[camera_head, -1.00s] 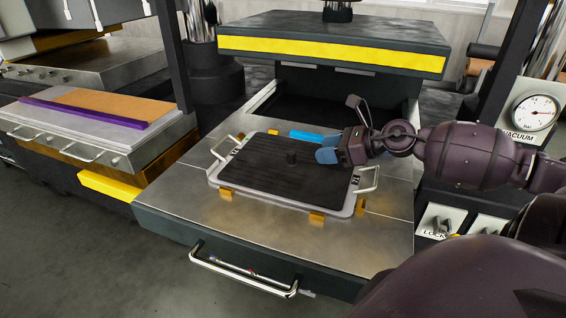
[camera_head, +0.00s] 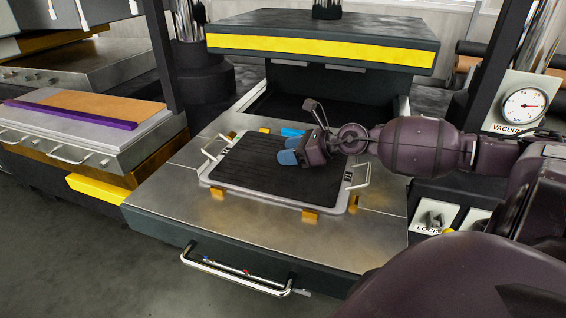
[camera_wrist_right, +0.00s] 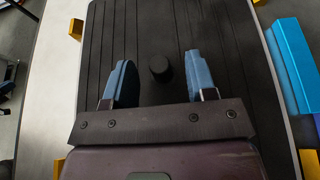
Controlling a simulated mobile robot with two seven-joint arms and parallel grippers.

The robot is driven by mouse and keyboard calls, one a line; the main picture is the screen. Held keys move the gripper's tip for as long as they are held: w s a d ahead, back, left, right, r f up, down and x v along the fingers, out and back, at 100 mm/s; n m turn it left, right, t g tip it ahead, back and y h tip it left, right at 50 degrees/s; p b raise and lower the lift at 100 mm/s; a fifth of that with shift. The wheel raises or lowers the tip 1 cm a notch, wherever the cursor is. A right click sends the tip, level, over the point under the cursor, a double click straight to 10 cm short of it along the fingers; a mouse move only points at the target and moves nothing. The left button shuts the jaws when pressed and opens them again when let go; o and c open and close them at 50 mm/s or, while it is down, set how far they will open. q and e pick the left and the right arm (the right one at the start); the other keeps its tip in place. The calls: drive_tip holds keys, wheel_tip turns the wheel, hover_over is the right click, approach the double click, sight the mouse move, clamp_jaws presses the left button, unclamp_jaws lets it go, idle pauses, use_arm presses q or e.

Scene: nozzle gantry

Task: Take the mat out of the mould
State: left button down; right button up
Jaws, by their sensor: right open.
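The black ribbed mat (camera_head: 252,170) lies in the shallow silver mould (camera_head: 270,200) on the metal press table. Whether the fingers touch the mat cannot be told. My left gripper is not in view.
Orange blocks (camera_head: 310,216) surround the mould, which has a handle (camera_head: 357,174) at each end. A blue bar (camera_wrist_right: 290,62) lies beside its far edge. The yellow-edged upper press plate (camera_head: 320,54) hangs behind. A purple strip (camera_head: 70,114) lies on the left table.

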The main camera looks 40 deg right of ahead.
drive_tip(key=shift+x, duration=1)
drive_tip(key=shift+c, duration=0.4)
clamp_jaws()
